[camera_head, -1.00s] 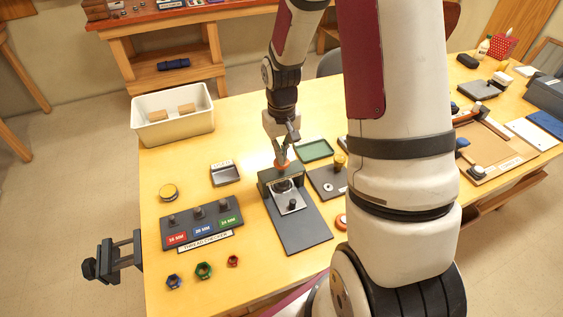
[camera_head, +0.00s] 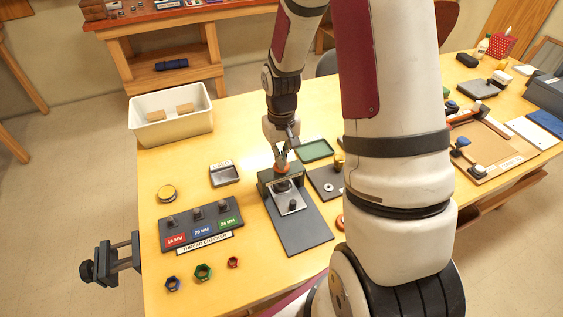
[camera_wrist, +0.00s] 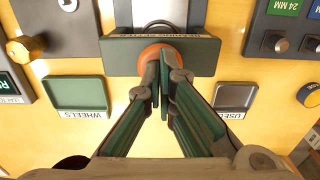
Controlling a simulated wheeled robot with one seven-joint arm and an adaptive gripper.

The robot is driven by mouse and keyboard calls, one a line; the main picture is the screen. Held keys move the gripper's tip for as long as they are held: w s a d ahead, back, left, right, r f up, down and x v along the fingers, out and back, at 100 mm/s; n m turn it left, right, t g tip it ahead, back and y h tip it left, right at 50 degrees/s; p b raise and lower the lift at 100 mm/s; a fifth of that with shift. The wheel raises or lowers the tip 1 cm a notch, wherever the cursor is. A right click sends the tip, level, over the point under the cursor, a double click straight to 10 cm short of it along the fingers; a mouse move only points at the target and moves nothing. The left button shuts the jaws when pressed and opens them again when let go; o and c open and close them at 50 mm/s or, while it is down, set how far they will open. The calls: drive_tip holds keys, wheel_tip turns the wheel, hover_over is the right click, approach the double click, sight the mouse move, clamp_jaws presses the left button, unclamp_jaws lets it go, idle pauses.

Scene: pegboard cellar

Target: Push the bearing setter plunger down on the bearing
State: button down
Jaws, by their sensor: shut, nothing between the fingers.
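The bearing setter is a dark stand (camera_head: 304,232) with an upright bridge, a small light plate and a plunger topped by an orange-red knob (camera_head: 282,168). In the wrist view the knob (camera_wrist: 150,52) shows at the edge of the labelled bridge (camera_wrist: 120,56). My gripper (camera_head: 281,158) is shut and empty, pointing down at the knob. In the wrist view its fingertips (camera_wrist: 163,78) overlap the knob; I cannot tell whether they touch it. A dark round part (camera_head: 283,186) sits under the bridge. The bearing itself is too small to make out.
A thread checker board (camera_head: 202,224) and several coloured nuts lie to the left. A grey tray (camera_head: 225,175) stands left of the setter, a green tray (camera_head: 315,150) behind it to the right. A dark plate with a brass knob (camera_head: 325,183) is close on the right. A white bin (camera_head: 171,128) stands at the back left.

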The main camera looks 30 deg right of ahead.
drive_tip(key=shift+r+p, duration=1.45)
drive_tip(key=shift+r, duration=1.75)
drive_tip(key=shift+a+r, duration=0.1)
drive_tip(key=shift+r, duration=0.3)
drive_tip(key=s+a+r+n+t, duration=0.1)
drive_tip(key=s+a+r, duration=0.2)
drive_tip(key=r, duration=0.5)
drive_tip(key=s+a+r+t, duration=0.1)
drive_tip(key=s+a+r, duration=0.2)
drive_tip(key=r, duration=0.5)
drive_tip(key=s+a+r+t, duration=0.1)
drive_tip(key=s+a+r, duration=0.2)
drive_tip(key=s, duration=0.4)
drive_tip(key=s+a+r+n+t, duration=0.1)
drive_tip(key=s+a+r+t, duration=0.1)
drive_tip(key=s+r, duration=0.3)
drive_tip(key=shift+s+a+r+t, duration=0.35)
drive_tip(key=shift+s+a, duration=0.2)
drive_tip(key=shift+s, duration=0.65)
